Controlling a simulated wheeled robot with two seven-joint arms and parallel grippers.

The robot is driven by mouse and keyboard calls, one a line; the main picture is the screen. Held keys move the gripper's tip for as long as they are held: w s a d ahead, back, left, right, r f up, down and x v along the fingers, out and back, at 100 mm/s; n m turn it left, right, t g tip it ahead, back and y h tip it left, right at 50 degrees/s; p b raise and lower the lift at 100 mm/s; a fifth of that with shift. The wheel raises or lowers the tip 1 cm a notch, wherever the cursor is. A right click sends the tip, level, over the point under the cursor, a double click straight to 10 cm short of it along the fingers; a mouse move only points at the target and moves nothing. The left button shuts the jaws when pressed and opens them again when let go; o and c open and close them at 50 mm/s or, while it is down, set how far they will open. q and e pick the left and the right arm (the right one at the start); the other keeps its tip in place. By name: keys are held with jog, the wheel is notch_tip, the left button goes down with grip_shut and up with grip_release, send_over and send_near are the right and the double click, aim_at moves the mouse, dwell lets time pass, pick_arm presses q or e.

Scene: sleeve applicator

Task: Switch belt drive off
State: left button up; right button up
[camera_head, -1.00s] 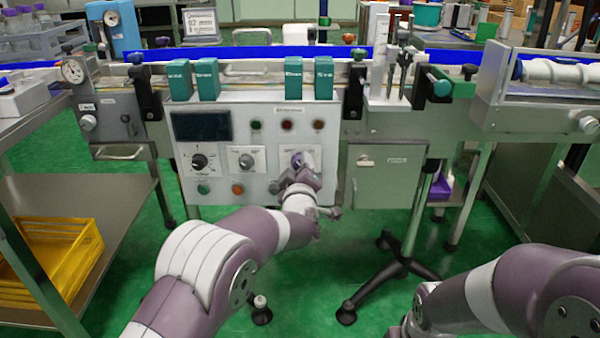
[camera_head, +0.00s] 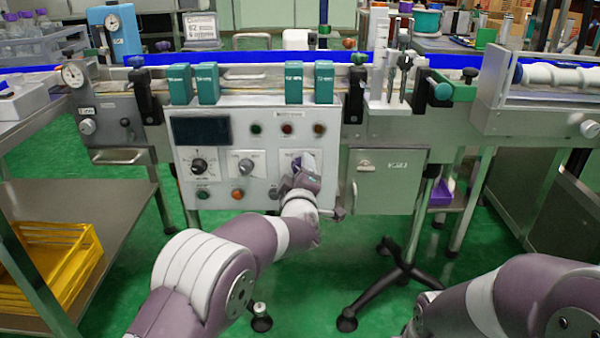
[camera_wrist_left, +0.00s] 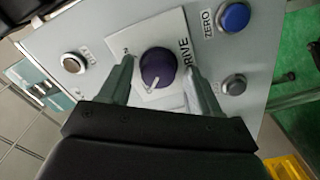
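The belt drive knob is a dark purple rotary knob (camera_wrist_left: 157,66) with a pale pointer mark, on a white plate lettered "DRIVE" in the left wrist view. My left gripper (camera_wrist_left: 160,85) is open, with one finger on each side of the knob and visible gaps between. In the head view my left gripper (camera_head: 303,168) is at the right part of the control panel (camera_head: 222,150) and mostly hides the knob. My right arm (camera_head: 510,300) enters at the lower right; its gripper is out of view.
A blue button (camera_wrist_left: 234,17) marked "ZERO" and a round dark button (camera_wrist_left: 234,84) lie beside the knob plate. Another dial (camera_head: 246,165) and a black selector (camera_head: 199,165) are further left. A closed cabinet (camera_head: 388,185) stands right of the panel.

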pick_arm(q)
jog(key=s+p, duration=0.4)
jog(key=s, duration=0.8)
jog(key=shift+s, duration=0.4)
